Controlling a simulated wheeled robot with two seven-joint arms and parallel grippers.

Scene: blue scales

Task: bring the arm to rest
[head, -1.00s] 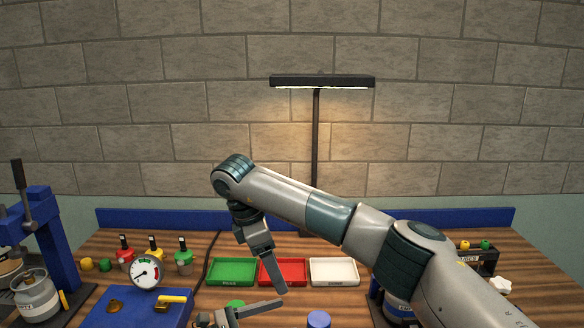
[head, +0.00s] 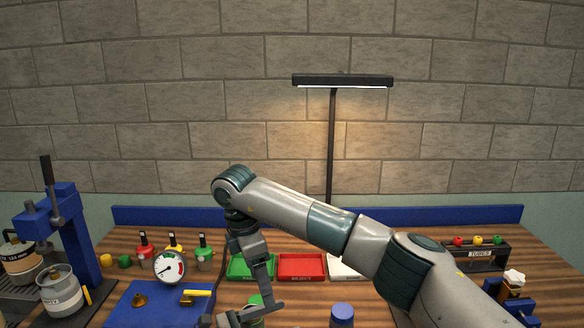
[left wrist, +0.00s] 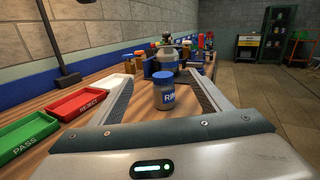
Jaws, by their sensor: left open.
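My left gripper is open and empty. In the head view its fingers (head: 276,302) are low, in front of the green and red trays, at the end of the bent grey arm. In the left wrist view the two fingers (left wrist: 157,77) stand wide apart. My right gripper is not in view.
The green tray (head: 238,270), red tray (head: 301,267) and white tray (head: 340,271) stand in a row behind the gripper. A blue box with a gauge (head: 150,300) is left; a blue press (head: 75,235) stands farther left.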

